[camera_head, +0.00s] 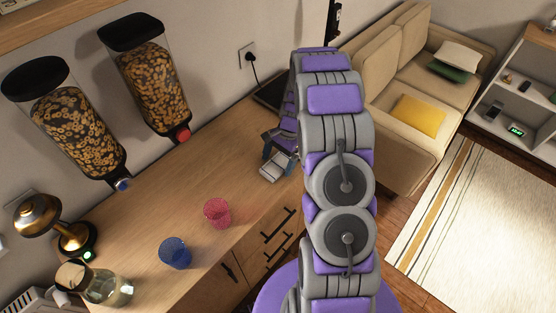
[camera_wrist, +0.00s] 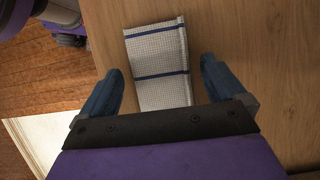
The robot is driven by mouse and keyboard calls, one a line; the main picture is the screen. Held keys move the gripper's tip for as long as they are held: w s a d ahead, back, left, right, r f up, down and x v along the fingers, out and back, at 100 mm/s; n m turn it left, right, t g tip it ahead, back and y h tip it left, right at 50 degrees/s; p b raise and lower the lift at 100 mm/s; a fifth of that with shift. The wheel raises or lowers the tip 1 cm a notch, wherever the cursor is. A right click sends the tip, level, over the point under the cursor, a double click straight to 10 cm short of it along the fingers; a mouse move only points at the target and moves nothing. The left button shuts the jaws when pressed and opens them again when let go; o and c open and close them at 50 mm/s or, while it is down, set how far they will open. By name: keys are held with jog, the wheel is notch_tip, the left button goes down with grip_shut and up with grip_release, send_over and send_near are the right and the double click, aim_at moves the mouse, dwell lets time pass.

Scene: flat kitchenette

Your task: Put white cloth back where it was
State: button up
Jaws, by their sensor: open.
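The white cloth (camera_wrist: 158,62) has a fine grid and dark blue stripes. It lies folded flat on the wooden counter (camera_wrist: 240,45), near its edge. My gripper (camera_wrist: 162,68) is open, with one blue finger on each side of the cloth's width in the wrist view. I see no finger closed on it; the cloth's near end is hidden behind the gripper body. In the head view the cloth (camera_head: 273,171) shows as a small pale patch beside my gripper (camera_head: 280,150), which is low over the counter.
A red cup (camera_head: 217,213) and a blue cup (camera_head: 175,253) stand on the counter. A glass pitcher (camera_head: 108,288) and a brass lamp (camera_head: 42,215) are at the left. Two cereal dispensers (camera_head: 150,85) hang on the wall. A sofa (camera_head: 385,120) stands beyond the counter.

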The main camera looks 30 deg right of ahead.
jog(key=p+v, duration=0.3)
jog(key=v, duration=0.8)
notch_tip(320, 180, up, 8)
jog(key=n+h, duration=0.1)
jog(key=n, duration=0.2)
send_over(277, 169)
jog(key=s+a+r+n+h, duration=0.1)
jog(key=s+a+r+n, duration=0.2)
jog(key=s+a+r, duration=0.45)
jog(key=s+a+r+n+h, duration=0.1)
jog(key=s+n, duration=0.3)
jog(key=s, duration=0.7)
jog(key=s+a+r+n+h, duration=0.1)
jog(key=s+a+n, duration=0.3)
jog(key=s, duration=0.7)
jog(key=shift+s+a, duration=0.35)
jog(key=shift+s, duration=0.05)
